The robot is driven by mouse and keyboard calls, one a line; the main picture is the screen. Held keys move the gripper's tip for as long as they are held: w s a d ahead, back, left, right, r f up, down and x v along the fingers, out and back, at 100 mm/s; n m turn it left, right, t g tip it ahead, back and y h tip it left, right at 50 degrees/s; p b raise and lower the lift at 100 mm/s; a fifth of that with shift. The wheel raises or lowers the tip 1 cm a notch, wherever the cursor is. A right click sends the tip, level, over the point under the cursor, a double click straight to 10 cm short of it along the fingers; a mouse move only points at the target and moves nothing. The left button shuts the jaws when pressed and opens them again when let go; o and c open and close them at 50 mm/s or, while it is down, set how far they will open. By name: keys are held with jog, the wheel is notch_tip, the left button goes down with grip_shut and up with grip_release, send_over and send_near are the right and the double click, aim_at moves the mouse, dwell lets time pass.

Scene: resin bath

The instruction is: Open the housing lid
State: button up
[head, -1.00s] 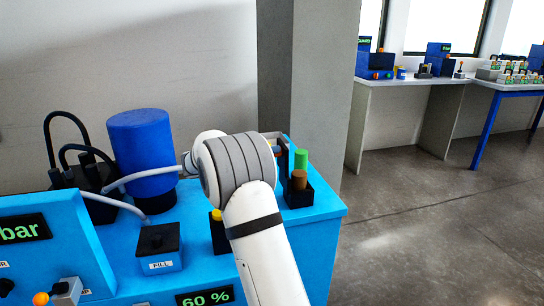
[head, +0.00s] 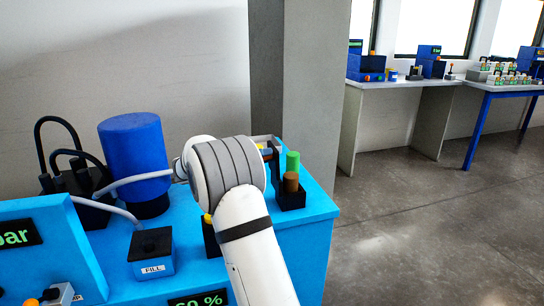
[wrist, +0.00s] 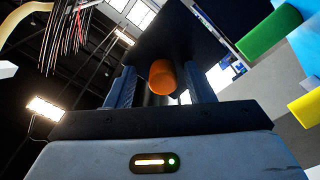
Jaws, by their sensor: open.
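In the wrist view my gripper (wrist: 160,72) is open, with one dark finger on each side of an orange knob (wrist: 163,77). The knob appears to lie between the fingers, with no clear contact on either. Behind it a broad dark panel (wrist: 165,35) fills the upper middle; it may be the housing lid, but I cannot tell for certain. In the head view my arm's white and grey wrist hides most of this spot, and only a small dark and orange part shows at its right edge.
A black holder (head: 291,199) with a green cylinder (head: 293,160) and a brown cylinder (head: 291,183) stands close right of my wrist. A blue tank (head: 134,157) with hoses and a FILL box (head: 152,252) stand left. A grey pillar (head: 312,80) rises behind.

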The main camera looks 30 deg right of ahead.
jog(key=p+v, duration=0.1)
jog(key=v, duration=0.6)
jog(key=shift+a, duration=0.4)
jog(key=s+r+n+t+y+p, duration=0.1)
jog(key=s+r+n+y+p, duration=0.15)
jog(key=s, duration=0.25)
jog(key=s+a+r+n+y+p, duration=0.1)
jog(key=s+r+n+y+p, duration=0.1)
jog(key=s+y+p, duration=0.3)
jog(key=s+r+n+t+y+p, duration=0.1)
jog(key=s+r+n+p, duration=0.15)
jog(key=s, duration=0.35)
jog(key=s+a+r+n+t+y+p, duration=0.1)
jog(key=s+a+y+p, duration=0.3)
jog(key=s, duration=0.4)
jog(key=s+a+r+n+t+y+p, duration=0.2)
jog(key=s+a+n+t+y+p, duration=0.1)
jog(key=s+a+t+y+p, duration=0.1)
jog(key=s+a+y+p, duration=0.1)
jog(key=s+a+p, duration=0.1)
jog(key=s+a, duration=0.1)
jog(key=shift+s+a+r+n+p, duration=0.3)
jog(key=shift+s+a+n+p, duration=0.1)
jog(key=shift+a, duration=0.45)
